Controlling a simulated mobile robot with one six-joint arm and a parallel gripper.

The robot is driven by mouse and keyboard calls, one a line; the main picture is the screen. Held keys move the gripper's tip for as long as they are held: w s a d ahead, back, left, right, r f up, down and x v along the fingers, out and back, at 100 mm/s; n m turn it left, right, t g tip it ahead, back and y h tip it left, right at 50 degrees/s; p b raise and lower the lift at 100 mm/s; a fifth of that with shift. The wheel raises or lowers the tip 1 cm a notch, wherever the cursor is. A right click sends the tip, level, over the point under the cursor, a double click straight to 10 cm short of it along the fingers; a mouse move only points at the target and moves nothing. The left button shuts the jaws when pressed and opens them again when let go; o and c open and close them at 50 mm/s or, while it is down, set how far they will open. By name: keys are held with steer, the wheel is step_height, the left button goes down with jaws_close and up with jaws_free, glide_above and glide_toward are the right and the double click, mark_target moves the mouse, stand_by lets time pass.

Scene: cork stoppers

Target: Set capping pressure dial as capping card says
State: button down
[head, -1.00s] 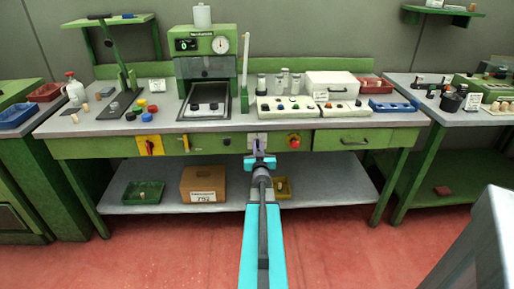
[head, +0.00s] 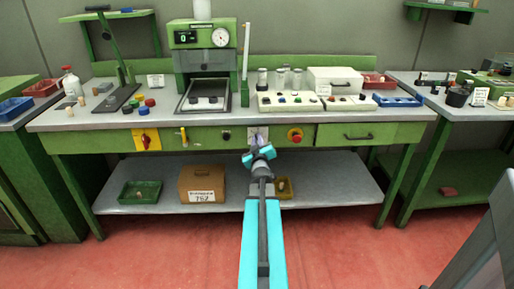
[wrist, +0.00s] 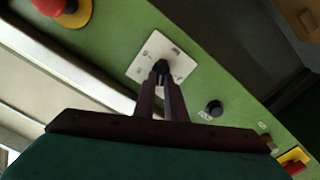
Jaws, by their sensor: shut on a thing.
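The white dial plate (head: 256,132) is on the green front rail of the bench. In the wrist view the plate (wrist: 140,66) fills the middle, and its small black knob (wrist: 161,66) lies between my fingertips. My gripper (head: 259,153) is shut on this knob; the wrist view shows both fingers (wrist: 161,80) close together on it. The gripper looks tilted in the head view. The plate's markings are too small to read. Small cards stand on the bench (head: 156,80) and by the white box (head: 323,90); their text is unreadable.
A red stop button (head: 295,134) is right of the plate. A small black knob (head: 226,135) and a yellow-backed red switch (head: 146,139) are to its left. The green press (head: 186,60) with a gauge stands above. Below is a shelf with a cardboard box (head: 202,184).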

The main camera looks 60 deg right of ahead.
steer(key=shift+n+b, duration=1.7)
steer(key=shift+n, duration=0.4)
steer(key=shift+d, duration=0.1)
steer(key=c, duration=1.8)
jaws_free()
steer(key=shift+f, duration=0.1)
steer(key=shift+a, duration=0.25)
steer(key=p+v, duration=0.2)
steer(key=v, duration=0.3)
steer(key=shift+a, duration=0.2)
